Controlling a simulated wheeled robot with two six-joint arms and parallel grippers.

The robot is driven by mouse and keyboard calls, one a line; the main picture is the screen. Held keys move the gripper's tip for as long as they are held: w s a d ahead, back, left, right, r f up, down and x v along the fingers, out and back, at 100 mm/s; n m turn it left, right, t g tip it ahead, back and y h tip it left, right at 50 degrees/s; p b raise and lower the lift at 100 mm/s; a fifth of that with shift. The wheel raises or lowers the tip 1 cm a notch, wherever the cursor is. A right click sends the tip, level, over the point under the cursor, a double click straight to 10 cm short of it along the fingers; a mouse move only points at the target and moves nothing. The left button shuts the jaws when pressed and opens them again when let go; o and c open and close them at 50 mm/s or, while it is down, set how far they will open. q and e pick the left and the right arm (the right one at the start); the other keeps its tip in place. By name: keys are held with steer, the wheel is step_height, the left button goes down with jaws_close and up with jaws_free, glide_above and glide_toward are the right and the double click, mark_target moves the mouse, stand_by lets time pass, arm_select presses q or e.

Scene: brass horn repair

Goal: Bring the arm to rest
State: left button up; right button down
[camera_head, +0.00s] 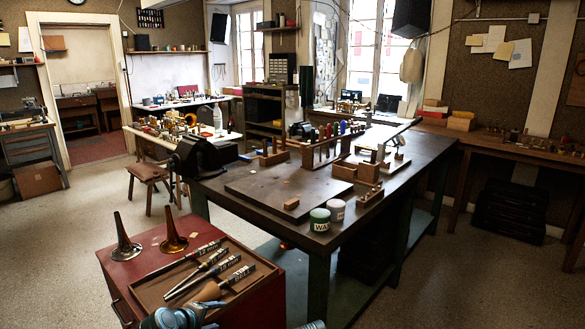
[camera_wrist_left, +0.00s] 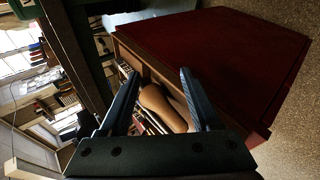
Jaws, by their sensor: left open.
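My left arm (camera_head: 175,318) shows as blue parts at the bottom edge of the head view, by the near corner of the red cabinet (camera_head: 120,262). In the left wrist view, my left gripper (camera_wrist_left: 160,75) has its two dark fingers wide apart. A tan, rounded object (camera_wrist_left: 157,102) shows between and beyond the fingers, by the tray; I cannot tell whether they touch it. It also shows in the head view (camera_head: 208,292), partly hidden by my arm.
On the cabinet stand two flared metal pieces, one grey (camera_head: 124,246), one brass (camera_head: 173,240). A wooden tray (camera_head: 150,297) holds several long-handled tools (camera_head: 215,272). The dark workbench (camera_head: 240,178) behind carries a vise (camera_head: 200,155), two jars (camera_head: 320,220) and wooden racks. Floor at left is open.

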arm_select(q)
steer(key=s+d+r+m+g+p, duration=0.2)
steer(key=s+d+m+g+p, duration=0.55)
steer(key=d, duration=0.45)
steer(key=s+d+r+m+g+y+p, duration=0.2)
steer(key=s+d+r+m+y+p, duration=0.1)
steer(key=s+m, duration=0.6)
steer(key=shift+s+y+p, duration=0.75)
steer(key=shift+s+y, duration=0.15)
steer(key=shift+y, duration=0.3)
